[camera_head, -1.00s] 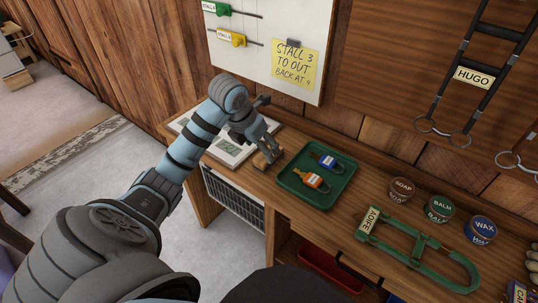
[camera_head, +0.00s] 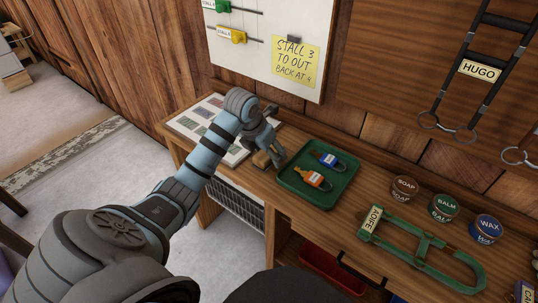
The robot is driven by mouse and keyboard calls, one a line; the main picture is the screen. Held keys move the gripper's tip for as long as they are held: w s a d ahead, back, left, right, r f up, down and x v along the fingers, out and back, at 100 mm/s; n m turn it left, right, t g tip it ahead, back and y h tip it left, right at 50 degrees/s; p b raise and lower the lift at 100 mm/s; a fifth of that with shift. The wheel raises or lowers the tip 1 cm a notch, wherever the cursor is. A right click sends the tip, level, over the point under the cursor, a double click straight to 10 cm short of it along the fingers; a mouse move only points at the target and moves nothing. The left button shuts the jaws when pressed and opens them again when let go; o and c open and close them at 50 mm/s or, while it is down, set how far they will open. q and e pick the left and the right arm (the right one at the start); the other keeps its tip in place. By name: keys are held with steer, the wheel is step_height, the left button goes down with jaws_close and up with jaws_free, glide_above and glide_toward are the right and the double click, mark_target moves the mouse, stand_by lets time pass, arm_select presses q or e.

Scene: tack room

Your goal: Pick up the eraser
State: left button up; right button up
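A small tan block, which looks like the eraser (camera_head: 262,159), is on the wooden bench top near its front edge, left of the green tray. My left gripper (camera_head: 266,155) points down at it, with its fingers close about the block. The fingers hide part of the block, and I cannot tell whether they press on it. I see no clear gap under the block. My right gripper is not in view.
A white sheet with a picture grid (camera_head: 190,127) lies left of my gripper. Soap (camera_head: 405,187), balm (camera_head: 443,207) and wax (camera_head: 484,229) tins and a green metal frame (camera_head: 418,246) are further right.

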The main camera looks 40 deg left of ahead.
arm_select(q)
steer(key=shift+f, duration=0.1)
steer(key=c, duration=1.2)
steer(key=shift+c, duration=0.2)
